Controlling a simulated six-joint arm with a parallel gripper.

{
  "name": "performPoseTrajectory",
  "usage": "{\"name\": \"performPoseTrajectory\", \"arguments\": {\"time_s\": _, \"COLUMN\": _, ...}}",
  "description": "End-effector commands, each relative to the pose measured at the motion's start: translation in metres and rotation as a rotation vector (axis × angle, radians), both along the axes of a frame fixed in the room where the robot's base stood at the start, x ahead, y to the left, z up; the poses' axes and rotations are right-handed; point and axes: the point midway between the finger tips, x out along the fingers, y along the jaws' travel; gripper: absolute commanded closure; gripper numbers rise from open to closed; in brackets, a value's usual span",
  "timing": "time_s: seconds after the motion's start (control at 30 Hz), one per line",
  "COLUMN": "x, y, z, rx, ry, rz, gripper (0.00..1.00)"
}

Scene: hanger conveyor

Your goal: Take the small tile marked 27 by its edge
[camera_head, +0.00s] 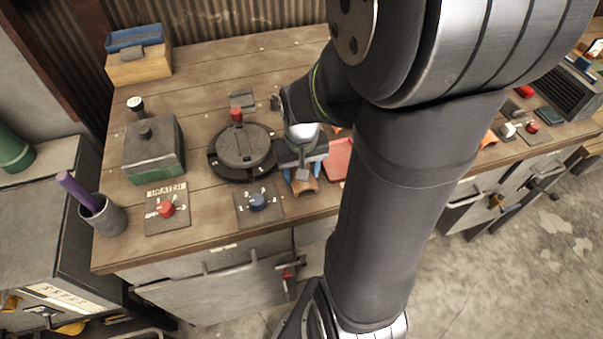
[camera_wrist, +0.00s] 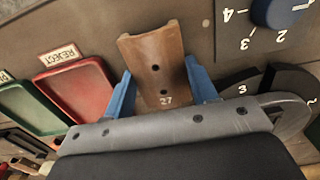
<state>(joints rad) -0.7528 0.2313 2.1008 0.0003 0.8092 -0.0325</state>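The small tile is a brown, curved, trough-like piece with two dark holes and the number 27 on its near part. It shows between my fingers in the wrist view (camera_wrist: 152,58) and, small, under my gripper in the head view (camera_head: 304,184). My gripper (camera_wrist: 158,82) has two blue fingers, one along each long side of the tile. They lie very close to its sides; I cannot tell whether they press on it.
A round dark turntable (camera_head: 241,148) stands left of my gripper, with a blue knob panel (camera_head: 258,202) in front. A red tray (camera_wrist: 77,92) labelled REJECT and a green tray (camera_wrist: 28,108) lie beside the tile. The bench's front edge is close. Further left are a heater knob (camera_head: 166,209) and a grey-green box (camera_head: 153,150).

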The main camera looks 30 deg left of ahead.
Motion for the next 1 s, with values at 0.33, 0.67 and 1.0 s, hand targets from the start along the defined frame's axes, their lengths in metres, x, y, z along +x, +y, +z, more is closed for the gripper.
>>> {"name": "performPoseTrajectory", "arguments": {"time_s": 0.33, "x": 0.000, "y": 0.000, "z": 0.000, "rx": 0.000, "ry": 0.000, "rz": 0.000, "gripper": 0.72}}
{"name": "performPoseTrajectory", "arguments": {"time_s": 0.67, "x": 0.001, "y": 0.000, "z": 0.020, "rx": 0.003, "ry": -0.003, "rz": 0.000, "gripper": 0.72}}
{"name": "performPoseTrajectory", "arguments": {"time_s": 1.0, "x": 0.009, "y": -0.048, "z": 0.071, "rx": 0.003, "ry": -0.004, "rz": -0.008, "gripper": 0.72}}
